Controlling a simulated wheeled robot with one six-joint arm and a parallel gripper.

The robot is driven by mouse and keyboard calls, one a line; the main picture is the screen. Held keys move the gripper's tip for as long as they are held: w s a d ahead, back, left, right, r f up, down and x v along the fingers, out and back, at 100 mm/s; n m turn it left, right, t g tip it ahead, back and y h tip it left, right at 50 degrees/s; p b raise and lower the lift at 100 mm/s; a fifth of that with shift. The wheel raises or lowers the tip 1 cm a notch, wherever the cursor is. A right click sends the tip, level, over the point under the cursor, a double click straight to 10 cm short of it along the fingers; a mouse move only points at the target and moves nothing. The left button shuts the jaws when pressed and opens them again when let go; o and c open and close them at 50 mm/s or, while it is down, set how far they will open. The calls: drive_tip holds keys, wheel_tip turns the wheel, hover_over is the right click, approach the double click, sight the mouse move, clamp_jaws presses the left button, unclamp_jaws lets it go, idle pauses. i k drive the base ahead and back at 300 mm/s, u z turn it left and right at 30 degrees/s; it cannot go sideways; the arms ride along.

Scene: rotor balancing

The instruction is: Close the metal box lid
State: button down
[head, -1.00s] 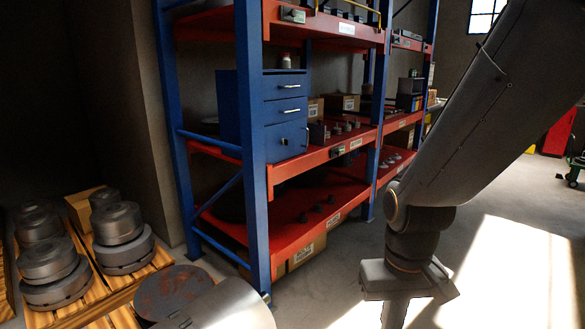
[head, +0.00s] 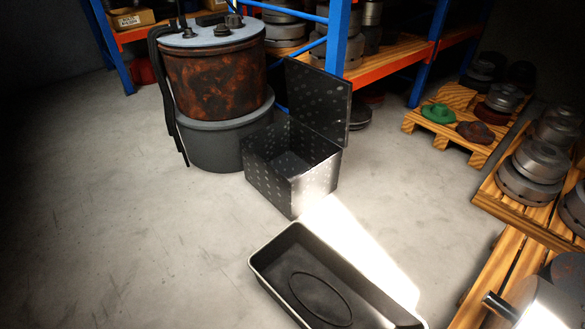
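The metal box (head: 270,182) stands on the floor near the picture centre. It is dark, speckled with light spots, and open at the top. Its lid (head: 318,103) stands up, roughly vertical, along the box's back right side. The near right wall of the box is brightly lit. The inside looks empty where I can see it, but the near walls hide part of the bottom. My gripper is out of view, so its distance from the lid cannot be told.
A rusty drum (head: 212,80) on a grey tub (head: 212,145) stands close behind-left of the box. A black tray (head: 277,258) lies in front. Wooden pallets (head: 483,157) with metal parts line the right; a blue-and-orange rack (head: 385,62) stands behind. Floor at left is clear.

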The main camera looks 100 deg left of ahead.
sight(320, 100)
drive_tip(key=z, duration=0.05)
drive_tip(key=k, duration=0.2)
drive_tip(key=z, duration=1.25)
drive_tip(key=i, duration=0.8)
drive_tip(key=u, duration=4.7)
drive_tip(key=i, duration=0.5)
drive_tip(key=k, duration=0.55)
drive_tip(key=u, duration=0.5)
drive_tip(key=i, duration=0.9)
drive_tip(key=u, duration=0.35)
